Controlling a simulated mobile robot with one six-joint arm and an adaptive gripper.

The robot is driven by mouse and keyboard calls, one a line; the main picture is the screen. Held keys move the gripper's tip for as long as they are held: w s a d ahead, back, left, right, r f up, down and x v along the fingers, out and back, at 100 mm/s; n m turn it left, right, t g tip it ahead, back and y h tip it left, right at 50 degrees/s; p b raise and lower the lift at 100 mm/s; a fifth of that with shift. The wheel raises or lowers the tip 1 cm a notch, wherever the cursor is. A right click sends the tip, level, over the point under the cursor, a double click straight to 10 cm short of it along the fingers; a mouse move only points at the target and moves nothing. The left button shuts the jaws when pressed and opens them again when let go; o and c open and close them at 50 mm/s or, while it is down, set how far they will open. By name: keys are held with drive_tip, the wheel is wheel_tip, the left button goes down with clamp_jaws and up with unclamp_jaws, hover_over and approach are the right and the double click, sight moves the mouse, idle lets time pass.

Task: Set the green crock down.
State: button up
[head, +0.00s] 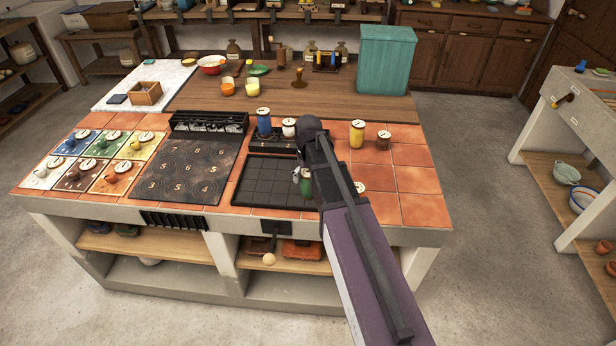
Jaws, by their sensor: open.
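The green crock (307,188) stands at the right part of the black gridded tray (262,184) on the island top. My arm hides much of it, so I cannot tell whether its base lies fully on the tray. My gripper (301,176) is open, right at the crock's upper left side. My arm hides most of the gripper, and I cannot tell whether a finger touches the crock.
Blue (264,125) and white (289,129) crocks stand behind the tray. Yellow (357,135) and brown (383,141) crocks stand to the right. A pale lid (360,186) shows beside my arm. A numbered dark plate (184,170) lies left. The right terracotta tiles (423,210) are clear.

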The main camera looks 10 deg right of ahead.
drive_tip(key=shift+r, duration=0.15)
wheel_tip(320, 180, up, 12)
drive_tip(key=p, duration=1.2)
drive_tip(key=shift+s, duration=0.1)
idle(0.7)
drive_tip(key=s+m, duration=0.1)
drive_tip(key=s, duration=1.5)
drive_tip(key=shift+m, duration=0.4)
drive_tip(key=shift+a, duration=0.1)
